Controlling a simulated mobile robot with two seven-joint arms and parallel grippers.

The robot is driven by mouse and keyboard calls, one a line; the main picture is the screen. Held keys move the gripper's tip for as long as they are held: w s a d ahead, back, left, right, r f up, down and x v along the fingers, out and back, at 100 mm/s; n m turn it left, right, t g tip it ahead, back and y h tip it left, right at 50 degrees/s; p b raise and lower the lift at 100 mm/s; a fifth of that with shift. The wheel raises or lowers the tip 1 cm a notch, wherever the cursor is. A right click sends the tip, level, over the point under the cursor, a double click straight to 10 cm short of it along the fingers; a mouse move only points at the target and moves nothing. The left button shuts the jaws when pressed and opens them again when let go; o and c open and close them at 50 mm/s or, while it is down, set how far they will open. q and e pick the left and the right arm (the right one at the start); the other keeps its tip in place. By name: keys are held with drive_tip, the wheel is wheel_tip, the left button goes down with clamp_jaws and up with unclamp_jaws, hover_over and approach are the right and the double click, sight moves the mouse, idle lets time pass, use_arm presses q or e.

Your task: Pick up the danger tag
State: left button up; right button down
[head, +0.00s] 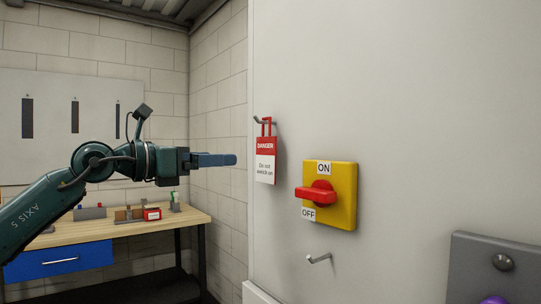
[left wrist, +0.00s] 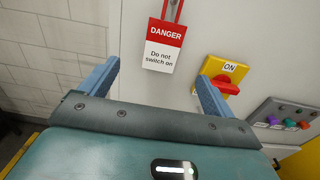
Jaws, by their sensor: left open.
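The danger tag (head: 266,160) is a red and white card reading "DANGER Do not switch on". It hangs by a red loop from a hook (head: 262,122) on the pale grey panel, left of the switch. In the left wrist view the tag (left wrist: 164,46) is ahead of my gripper, between the lines of the two fingers and beyond their tips. My left gripper (head: 234,160) points right toward the tag at about its height, apart from it. Its blue fingers are open and empty in the left wrist view (left wrist: 155,72). My right gripper is not in view.
A yellow switch plate (head: 345,200) with a red knob (head: 316,193) and ON and OFF labels is right of the tag. An empty hook (head: 319,259) is below it. A grey button box (head: 495,265) is lower right. A wooden workbench (head: 110,228) with small items stands behind my left arm.

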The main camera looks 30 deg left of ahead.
use_arm(q)
drive_tip(key=p, duration=0.1)
approach(265, 153)
drive_tip(key=w, duration=0.2)
drive_tip(key=p+x, duration=0.1)
drive_tip(key=x, duration=0.1)
drive_tip(key=p+x, duration=0.2)
drive_tip(key=x, duration=0.1)
drive_tip(key=shift+w+d, duration=0.1)
drive_tip(key=shift+d, duration=0.35)
drive_tip(key=shift+w, duration=0.2)
drive_tip(key=shift+f, duration=0.1)
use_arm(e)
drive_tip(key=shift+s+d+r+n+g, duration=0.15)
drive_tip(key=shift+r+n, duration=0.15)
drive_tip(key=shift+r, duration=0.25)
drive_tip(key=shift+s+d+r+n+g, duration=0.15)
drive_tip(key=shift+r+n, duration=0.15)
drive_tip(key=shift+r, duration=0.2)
use_arm(q)
drive_tip(key=shift+c, duration=0.2)
drive_tip(key=c, duration=1)
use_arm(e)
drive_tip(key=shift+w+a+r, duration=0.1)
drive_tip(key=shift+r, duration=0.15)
